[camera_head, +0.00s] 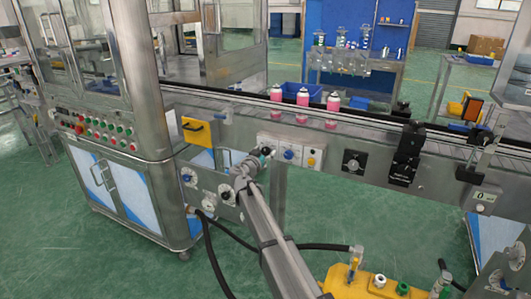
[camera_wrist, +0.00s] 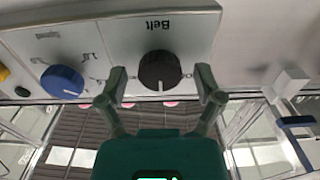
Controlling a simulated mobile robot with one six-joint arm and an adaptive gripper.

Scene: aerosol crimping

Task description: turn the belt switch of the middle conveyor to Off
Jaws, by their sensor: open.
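The belt switch, a round black knob (camera_wrist: 160,71) under an upside-down "Belt" label, is in the middle of the wrist view. It has a white mark at its lower edge in that view; no position lettering beside it is readable. My gripper (camera_wrist: 161,84) is open, with one green fingertip on each side of the knob; I cannot tell whether they touch it. In the head view my gripper (camera_head: 262,154) is at the left end of the conveyor's white control panel (camera_head: 299,149) and covers the belt switch there.
A blue speed knob (camera_wrist: 62,82) sits beside the belt switch; the panel also has a yellow button (camera_head: 311,161). Pink cans (camera_head: 302,98) stand on the conveyor above. A steel machine cabinet (camera_head: 120,170) stands left. A black dial (camera_head: 353,162) is farther right.

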